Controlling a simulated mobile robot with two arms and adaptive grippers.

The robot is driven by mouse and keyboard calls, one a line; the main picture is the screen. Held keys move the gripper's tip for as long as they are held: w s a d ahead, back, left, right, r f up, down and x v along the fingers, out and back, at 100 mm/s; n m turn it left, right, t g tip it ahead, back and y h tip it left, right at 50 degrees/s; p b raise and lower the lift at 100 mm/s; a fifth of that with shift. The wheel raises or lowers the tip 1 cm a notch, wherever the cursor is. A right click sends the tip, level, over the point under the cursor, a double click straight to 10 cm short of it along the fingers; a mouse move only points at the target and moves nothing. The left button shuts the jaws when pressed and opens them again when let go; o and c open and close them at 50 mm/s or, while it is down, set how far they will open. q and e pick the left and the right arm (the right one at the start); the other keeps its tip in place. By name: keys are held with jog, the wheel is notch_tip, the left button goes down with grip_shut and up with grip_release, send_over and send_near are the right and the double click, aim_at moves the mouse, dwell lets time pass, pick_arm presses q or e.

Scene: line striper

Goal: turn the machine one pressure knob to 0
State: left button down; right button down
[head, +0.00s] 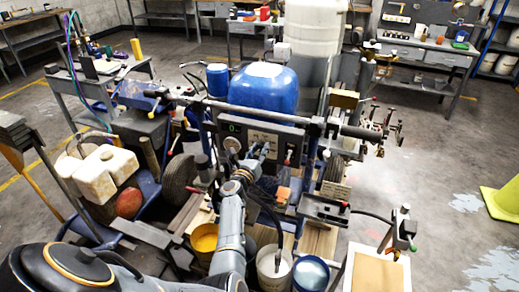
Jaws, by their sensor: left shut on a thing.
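The line striper machine (262,90) stands in the middle of the head view, with a blue tank on top. Its dark control panel (282,131) faces me and carries a small display and a pale label (262,139). My left arm reaches up from the lower left, and my left gripper (260,153) is at the panel front, just below the label. It is shut on what seems to be the pressure knob, which the fingers hide. The knob's setting cannot be read. My right gripper is not in view.
A white jug (106,172) is at the left. Open floor lies at right, near a yellow cone (504,199).

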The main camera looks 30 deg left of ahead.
pick_arm(q)
jog(key=shift+f, duration=0.1)
dwell(0.3)
jog(key=c, duration=1)
grip_release()
jog(key=shift+r, duration=5.05)
